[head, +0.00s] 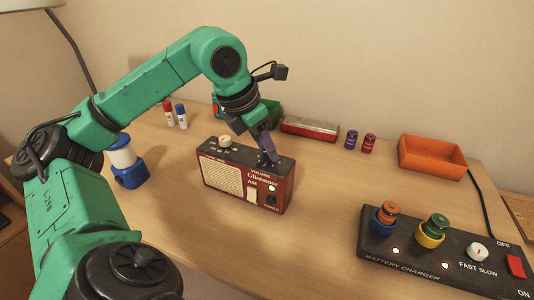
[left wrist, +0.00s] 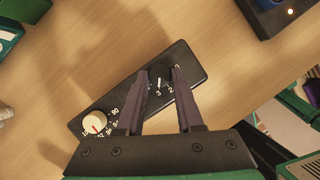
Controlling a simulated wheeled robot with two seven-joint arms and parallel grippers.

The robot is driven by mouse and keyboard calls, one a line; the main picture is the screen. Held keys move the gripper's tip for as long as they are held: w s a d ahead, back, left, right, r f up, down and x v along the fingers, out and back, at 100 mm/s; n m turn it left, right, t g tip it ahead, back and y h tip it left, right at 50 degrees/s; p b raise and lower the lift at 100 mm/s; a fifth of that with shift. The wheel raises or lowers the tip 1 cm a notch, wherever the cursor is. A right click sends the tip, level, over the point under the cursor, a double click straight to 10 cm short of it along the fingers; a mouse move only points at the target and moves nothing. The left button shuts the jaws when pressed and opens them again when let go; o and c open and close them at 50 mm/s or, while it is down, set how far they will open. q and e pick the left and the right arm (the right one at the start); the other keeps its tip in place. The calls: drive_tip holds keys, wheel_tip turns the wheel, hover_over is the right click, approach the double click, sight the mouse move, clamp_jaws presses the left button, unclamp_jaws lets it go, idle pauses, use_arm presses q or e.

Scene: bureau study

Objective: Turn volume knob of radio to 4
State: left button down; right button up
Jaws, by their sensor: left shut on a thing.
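The radio (head: 222,177) stands upright on the desk, red and black with a cream speaker grille and lit spots on its front. My left gripper (head: 268,160) points down at the right end of the radio's top. In the left wrist view its fingers (left wrist: 162,82) are shut around the black volume knob (left wrist: 159,77), with printed digits such as 2 and 3 beside it. The knob's exact setting is hard to read. A cream tuning knob (left wrist: 95,123) sits at the other end of the top and also shows in the head view (head: 225,141). My right gripper is not in view.
A battery charger (head: 440,264) with batteries and switches is at the front right. An orange tray (head: 432,157), purple and red batteries (head: 351,140), a red-and-white box (head: 309,128) and glue sticks (head: 182,116) stand at the back. A blue-and-white object (head: 127,165) is left.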

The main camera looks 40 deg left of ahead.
use_arm(q)
drive_tip(key=shift+a+m+h, duration=0.1)
drive_tip(key=shift+m+h, duration=0.2)
drive_tip(key=shift+m, duration=0.6)
drive_tip(key=shift+a+m+g+h, duration=0.1)
drive_tip(key=shift+m+g+h, duration=0.25)
drive_tip(key=shift+m, duration=0.55)
drive_tip(key=shift+w+r+m+h+p, duration=0.15)
drive_tip(key=shift+m+h+p, duration=0.25)
drive_tip(key=shift+m, duration=0.8)
drive_tip(key=shift+a+m+g+h+p, duration=0.1)
drive_tip(key=shift+m+g+h+p, duration=0.25)
drive_tip(key=shift+m, duration=0.65)
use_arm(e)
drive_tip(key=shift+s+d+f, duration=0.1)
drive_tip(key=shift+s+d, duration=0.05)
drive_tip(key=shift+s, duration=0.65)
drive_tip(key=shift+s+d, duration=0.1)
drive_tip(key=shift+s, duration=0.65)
use_arm(q)
drive_tip(key=c, duration=0.5)
unclamp_jaws()
drive_tip(key=shift+c, duration=0.2)
